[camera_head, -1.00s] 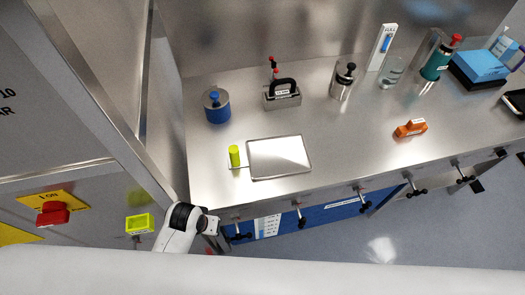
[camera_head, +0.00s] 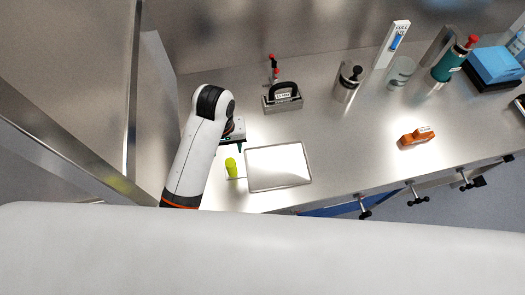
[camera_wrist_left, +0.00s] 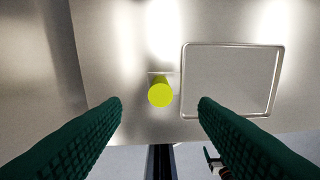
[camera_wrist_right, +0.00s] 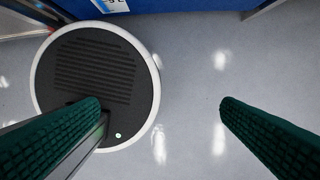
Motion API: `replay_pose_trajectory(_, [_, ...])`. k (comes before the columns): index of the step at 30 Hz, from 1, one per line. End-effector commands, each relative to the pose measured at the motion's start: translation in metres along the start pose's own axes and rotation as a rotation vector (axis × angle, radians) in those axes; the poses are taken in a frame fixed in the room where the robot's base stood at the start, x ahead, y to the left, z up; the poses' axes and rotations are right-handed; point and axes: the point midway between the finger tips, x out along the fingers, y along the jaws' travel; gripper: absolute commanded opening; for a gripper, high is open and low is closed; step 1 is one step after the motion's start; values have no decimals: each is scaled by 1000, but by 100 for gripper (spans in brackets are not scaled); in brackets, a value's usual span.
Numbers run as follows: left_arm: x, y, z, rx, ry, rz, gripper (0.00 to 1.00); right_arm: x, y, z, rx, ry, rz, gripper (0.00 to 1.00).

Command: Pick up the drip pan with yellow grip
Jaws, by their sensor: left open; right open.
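The drip pan (camera_head: 279,166) is a flat, shallow metal tray with a raised rim, lying on the steel bench. Its upright yellow grip (camera_head: 232,168) stands at its left side. In the left wrist view the pan (camera_wrist_left: 229,81) is on the right and the yellow grip (camera_wrist_left: 160,93) is near the middle. My left gripper (camera_head: 240,146) is open, above the bench near the grip; in its wrist view the grip shows between the two green fingers (camera_wrist_left: 160,103), not touched by them. My right gripper (camera_wrist_right: 160,103) is open and empty over the floor.
A black-handled block (camera_head: 284,101) stands behind the pan. A metal canister (camera_head: 346,82), a glass beaker (camera_head: 401,73), a teal cylinder (camera_head: 450,64) and a blue box (camera_head: 494,65) stand further right. An orange piece (camera_head: 417,137) lies right of the pan, with clear bench between.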

Motion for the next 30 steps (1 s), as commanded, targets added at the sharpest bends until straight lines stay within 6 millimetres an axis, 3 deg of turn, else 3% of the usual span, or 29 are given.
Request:
replay_pose_trajectory(6, [25,-2,1,-11,10,8,55,27,1,-3,-1,1,0,87])
replay_pose_trajectory(9, [35,-1,-1,-11,14,11,55,13,2,-5,-1,7,2,87])
replay_pose_trajectory(16, [61,-1,0,-11,9,8,55,8,5,-17,-3,24,6,87])
replay_pose_trajectory(24, [91,0,-8,-10,13,10,55,-9,4,-4,-2,9,5,87])
replay_pose_trajectory(30, [113,-1,-7,-10,9,7,55,-10,4,-3,-2,6,5,87])
